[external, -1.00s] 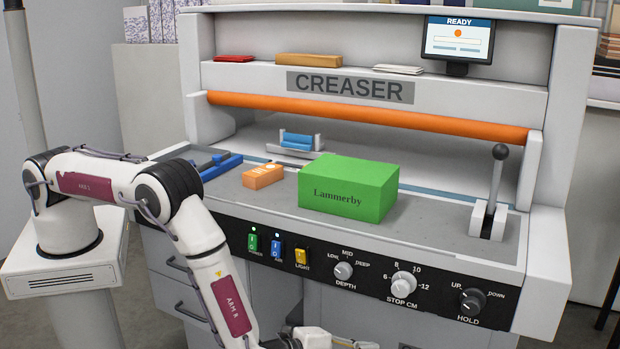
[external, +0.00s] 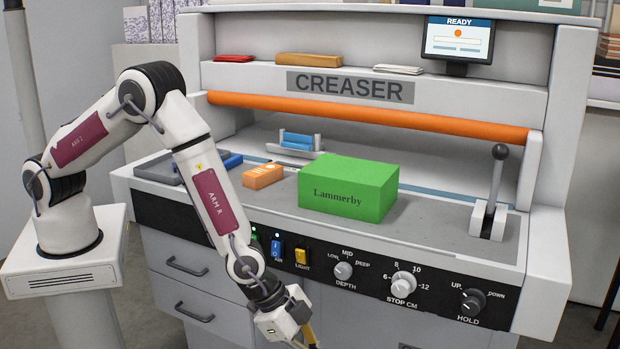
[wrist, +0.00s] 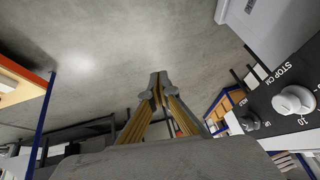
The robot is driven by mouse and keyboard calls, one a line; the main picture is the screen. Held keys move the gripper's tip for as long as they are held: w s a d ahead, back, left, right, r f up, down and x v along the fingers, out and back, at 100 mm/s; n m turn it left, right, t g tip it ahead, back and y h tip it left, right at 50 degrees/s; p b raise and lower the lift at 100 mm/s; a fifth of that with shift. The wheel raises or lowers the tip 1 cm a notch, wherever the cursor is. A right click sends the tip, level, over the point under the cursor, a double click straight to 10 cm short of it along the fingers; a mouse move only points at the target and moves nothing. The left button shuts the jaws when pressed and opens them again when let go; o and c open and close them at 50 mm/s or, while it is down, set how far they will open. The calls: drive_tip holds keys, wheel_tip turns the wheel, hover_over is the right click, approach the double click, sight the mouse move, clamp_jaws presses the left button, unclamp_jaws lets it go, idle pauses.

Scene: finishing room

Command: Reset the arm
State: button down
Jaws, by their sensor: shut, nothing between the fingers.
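My arm stands on a white pedestal at the left of the external view, raised at the elbow and bent down in front of the creaser (external: 351,88). My gripper (external: 312,346) is low in front of the control panel, partly cut off by the bottom edge of the picture. In the wrist view my gripper (wrist: 158,88) shows its yellowish fingers meeting at the tips, shut with nothing between them. Behind the fingers is bare grey floor. The gripper touches nothing that I can see.
The control panel (external: 440,295) with switches and knobs is close to my gripper. On the bed are a green Lammerby box (external: 348,188), an orange box (external: 262,176), blue pieces and a black-knobbed lever (external: 494,190). Drawers (external: 185,265) lie below. The wrist view shows the stop knob (wrist: 293,100) at right.

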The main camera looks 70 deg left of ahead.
drive_tip(key=s+a+r+n+y, duration=0.1)
drive_tip(key=s+a+r+n, duration=0.2)
drive_tip(key=s+a+r, duration=0.6)
drive_tip(key=s+a+r+n+y, duration=0.1)
drive_tip(key=s+a+r+n, duration=0.2)
drive_tip(key=s+a+r, duration=0.7)
drive_tip(key=s+a+r+n+y, duration=0.1)
drive_tip(key=s+a+r+n, duration=0.2)
drive_tip(key=s+a+r, duration=0.6)
drive_tip(key=shift+s+a+r, duration=0.4)
drive_tip(key=shift+a+r, duration=4)
drive_tip(key=shift+a, duration=1.45)
